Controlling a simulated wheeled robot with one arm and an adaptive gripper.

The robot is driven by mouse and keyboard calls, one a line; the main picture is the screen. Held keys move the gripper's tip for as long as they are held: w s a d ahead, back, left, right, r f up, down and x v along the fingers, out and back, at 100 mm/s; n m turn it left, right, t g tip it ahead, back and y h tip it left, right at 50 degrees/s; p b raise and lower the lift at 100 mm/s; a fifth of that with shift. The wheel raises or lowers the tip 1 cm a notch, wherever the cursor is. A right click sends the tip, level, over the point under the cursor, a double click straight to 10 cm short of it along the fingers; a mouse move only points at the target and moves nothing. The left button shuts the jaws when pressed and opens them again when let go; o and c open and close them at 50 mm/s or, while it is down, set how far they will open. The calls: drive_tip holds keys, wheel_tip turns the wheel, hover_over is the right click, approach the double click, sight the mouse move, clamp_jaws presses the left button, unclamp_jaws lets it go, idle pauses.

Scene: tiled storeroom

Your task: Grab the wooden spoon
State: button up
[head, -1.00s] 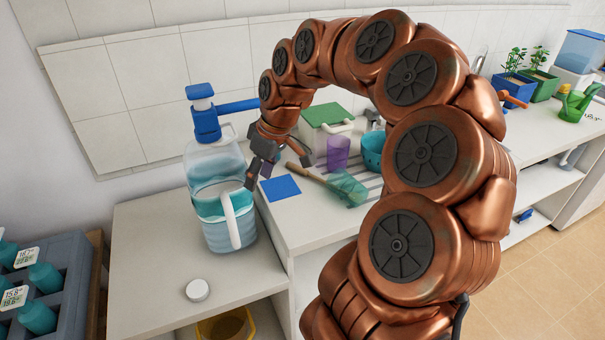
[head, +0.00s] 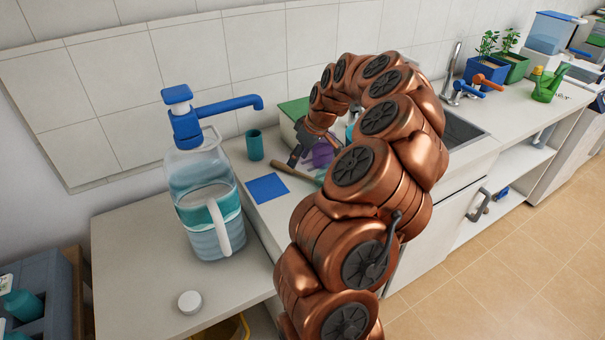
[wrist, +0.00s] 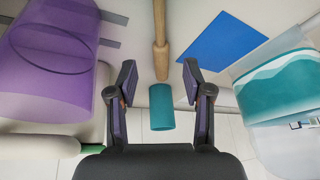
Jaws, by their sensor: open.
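The wooden spoon shows as a light brown handle (head: 289,170) on the counter, between a blue square (head: 267,188) and a purple cup (head: 322,154). Its far end is hidden behind my arm in the head view. My gripper (head: 296,157) is open and empty beside the handle. I cannot tell the height gap between fingers and handle.
A teal cup (head: 255,145) stands behind the handle's end, near the wall. A large water jug with a blue pump (head: 205,200) stands left on a lower surface, beside a white cap (head: 190,301). The purple cup (wrist: 50,60) is close left of my fingers in the wrist view.

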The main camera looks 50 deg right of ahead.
sight(295, 170)
drive_tip(key=shift+s+p+x, duration=0.2)
drive_tip(key=shift+p+x, duration=0.8)
drive_tip(key=shift+x, duration=1.3)
drive_tip(key=shift+f, duration=0.1)
drive_tip(key=shift+c, duration=0.2)
clamp_jaws()
